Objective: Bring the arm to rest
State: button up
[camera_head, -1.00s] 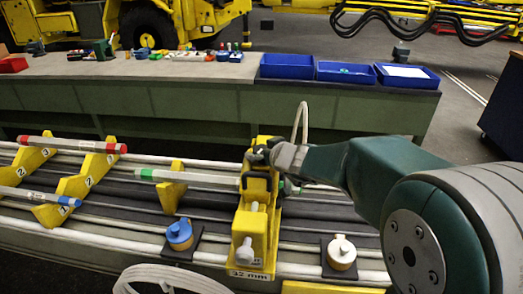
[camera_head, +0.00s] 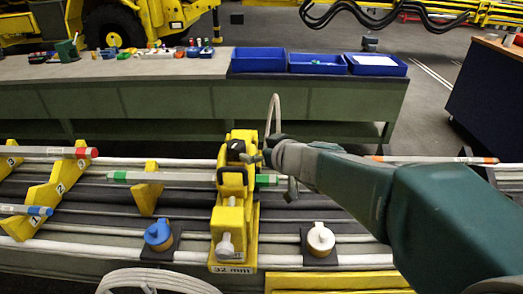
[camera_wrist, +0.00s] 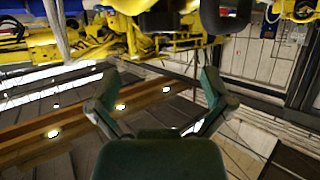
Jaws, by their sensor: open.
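My gripper (camera_head: 277,165) is open and empty in the head view, just right of the yellow clamp fixture (camera_head: 231,205) marked 32 mm; whether they touch is hard to tell. The arm reaches in from the right. In the wrist view its two spread fingers (camera_wrist: 161,82) have nothing between them. A grey rod with green bands (camera_head: 130,176) lies across a yellow support and runs to the clamp. Its green end shows right of the clamp, partly near my fingers.
A blue-capped part (camera_head: 158,234) and a white-capped part (camera_head: 320,238) stand on dark pads beside the clamp. A pale hose (camera_head: 274,110) loops up behind it. Blue bins (camera_head: 318,63) stand on the back bench. An orange-banded rod (camera_head: 440,159) lies right, beyond my arm.

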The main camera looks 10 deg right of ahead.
jog(key=shift+s+d+r, duration=0.25)
jog(key=shift+s+d, duration=0.05)
jog(key=shift+s, duration=0.3)
jog(key=s+a+f+g, duration=0.15)
jog(key=s+g, duration=0.25)
jog(key=s, duration=0.8)
jog(key=s+d+f+m+g+h, duration=0.2)
jog(key=s+d+m+h, duration=0.3)
jog(key=s, duration=0.5)
jog(key=d+f+h, duration=0.1)
jog(key=d, duration=0.1)
jog(key=shift+s+d+m, duration=0.3)
jog(key=shift+d+m, duration=0.1)
dwell(1.2)
